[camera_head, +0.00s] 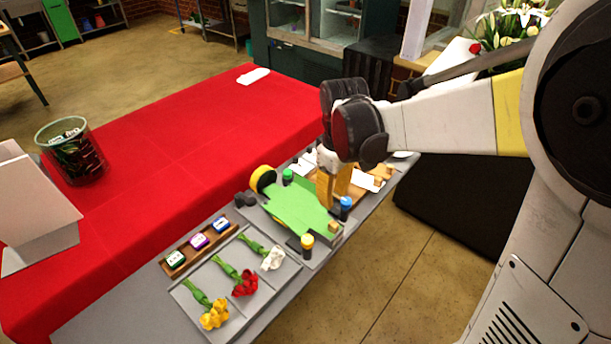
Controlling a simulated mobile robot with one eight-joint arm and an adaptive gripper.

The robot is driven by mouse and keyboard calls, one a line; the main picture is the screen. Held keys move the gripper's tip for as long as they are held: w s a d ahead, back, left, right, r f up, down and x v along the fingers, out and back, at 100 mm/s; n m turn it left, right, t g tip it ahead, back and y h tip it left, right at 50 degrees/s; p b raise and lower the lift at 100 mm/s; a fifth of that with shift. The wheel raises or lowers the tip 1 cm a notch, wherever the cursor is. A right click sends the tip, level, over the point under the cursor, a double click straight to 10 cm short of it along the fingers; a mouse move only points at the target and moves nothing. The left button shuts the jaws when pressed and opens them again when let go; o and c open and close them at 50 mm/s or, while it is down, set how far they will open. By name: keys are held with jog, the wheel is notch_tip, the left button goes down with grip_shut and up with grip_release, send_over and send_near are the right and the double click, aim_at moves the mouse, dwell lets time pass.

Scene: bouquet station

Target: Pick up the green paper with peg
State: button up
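The green paper (300,209) lies flat on a grey board on the table, in the middle of the view. A small tan block (335,228), possibly the peg, sits at its right corner. My gripper (332,198) points down over the paper's right side, with its orange fingers low near the paper. The fingers hide part of the paper's right edge. Whether they touch the paper, and whether there is a gap between them, is unclear.
Blue-topped (345,208), yellow-topped (307,246) and green-topped (288,177) posts stand around the paper. A yellow roll (263,179) is at its far left. A grey flower tray (208,280) lies in front. The red table area (170,150) is mostly clear.

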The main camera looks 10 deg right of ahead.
aim_at(331, 222)
notch_tip(331, 222, down, 6)
jog(key=shift+w+r+b, duration=0.1)
jog(key=shift+w+b, duration=0.05)
jog(key=shift+b, duration=0.95)
notch_tip(331, 222, down, 6)
jog(key=b, duration=0.3)
jog(key=shift+r, duration=0.3)
grip_shut()
